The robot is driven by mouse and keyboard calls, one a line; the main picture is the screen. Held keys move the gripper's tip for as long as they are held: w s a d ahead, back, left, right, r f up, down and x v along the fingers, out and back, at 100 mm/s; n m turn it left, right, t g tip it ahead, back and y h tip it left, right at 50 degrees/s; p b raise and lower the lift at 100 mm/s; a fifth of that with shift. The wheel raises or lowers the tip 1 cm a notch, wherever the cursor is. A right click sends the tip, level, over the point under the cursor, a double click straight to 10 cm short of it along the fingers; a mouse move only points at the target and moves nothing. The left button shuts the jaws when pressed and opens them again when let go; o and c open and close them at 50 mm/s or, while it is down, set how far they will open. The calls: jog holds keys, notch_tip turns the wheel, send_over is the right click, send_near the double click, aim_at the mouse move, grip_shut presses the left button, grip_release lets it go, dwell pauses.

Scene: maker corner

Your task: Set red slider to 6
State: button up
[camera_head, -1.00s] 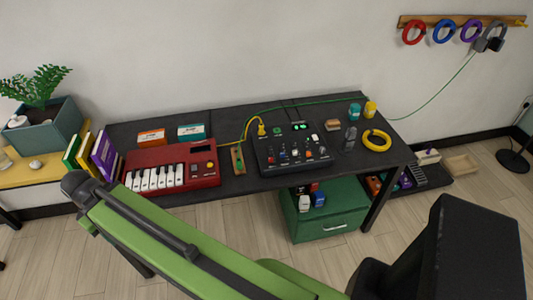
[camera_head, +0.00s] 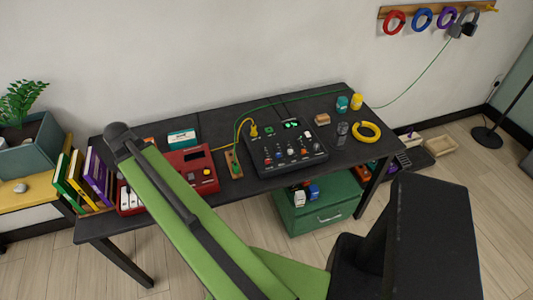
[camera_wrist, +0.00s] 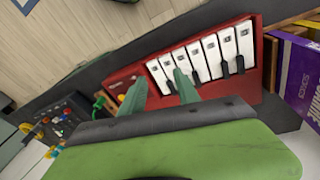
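The black mixer panel (camera_head: 284,150) stands on the dark desk, with small coloured slider caps and knobs and green lit digits at its back. A small red cap (camera_head: 290,152) shows among them, but its setting is too small to read. The panel also shows at the left edge of the wrist view (camera_wrist: 62,122), tilted. My gripper (camera_wrist: 160,92) is open and empty. Its two greenish fingers are apart in front of the red keyboard (camera_wrist: 195,65), away from the mixer. In the head view my green arm reaches over that keyboard, and the fingers are hidden.
A wooden strip with a green piece (camera_head: 234,164) lies between keyboard and mixer. A yellow cable (camera_head: 240,128) and a green cable (camera_head: 320,97) run behind. A yellow ring (camera_head: 367,132) and small jars (camera_head: 356,101) are to the right. Books (camera_head: 88,178) stand left.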

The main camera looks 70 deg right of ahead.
jog(key=s+d+r+m+g+h+p, duration=0.1)
jog(key=s+d+r+m, duration=0.1)
jog(key=s+d+m, duration=0.35)
jog(key=s+d+r+m+p, duration=0.1)
jog(key=s+d+r+m, duration=0.15)
jog(key=s+d, duration=0.6)
jog(key=m+g+p, duration=0.2)
jog(key=m, duration=0.5)
send_near(267, 160)
jog(key=b+x, duration=0.8)
jog(key=b, duration=0.8)
jog(key=shift+d, duration=0.1)
jog(key=shift+s+d+f+b, duration=0.1)
jog(key=shift+f+b, duration=0.2)
jog(key=shift+b, duration=0.1)
grip_shut()
